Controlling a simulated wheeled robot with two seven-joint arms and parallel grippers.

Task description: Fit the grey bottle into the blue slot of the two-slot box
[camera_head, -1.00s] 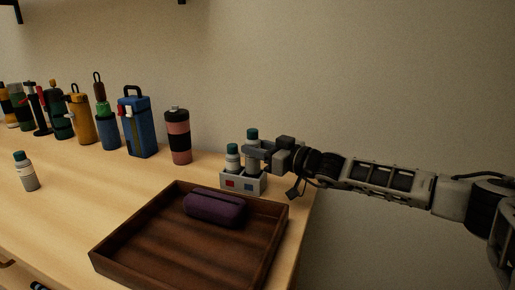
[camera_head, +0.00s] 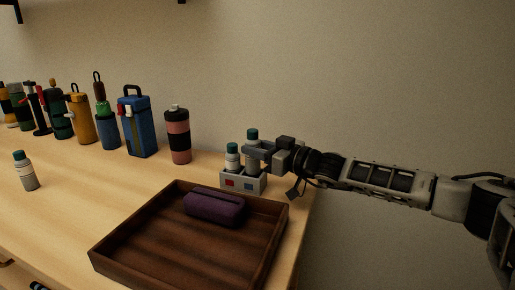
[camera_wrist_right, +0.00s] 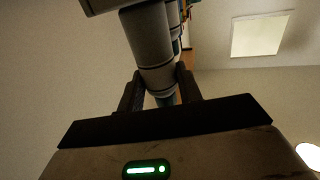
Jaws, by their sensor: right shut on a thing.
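The two-slot box (camera_head: 243,182) is grey and stands near the table's right end, with a red mark on its left front and a blue mark on its right front. My right gripper (camera_head: 255,150) is shut on a grey bottle with a teal cap (camera_head: 252,136). This bottle is upright over the blue-marked side, and its cap is higher than its neighbour's. Its lower end is hidden, so I cannot tell how deep it sits. A similar bottle (camera_head: 232,158) stands in the red-marked side. The held bottle's grey body (camera_wrist_right: 150,45) shows between the fingers in the right wrist view.
A brown tray (camera_head: 125,268) with a purple case (camera_head: 214,207) lies in front of the box. Another teal-capped bottle (camera_head: 26,172) stands far left.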

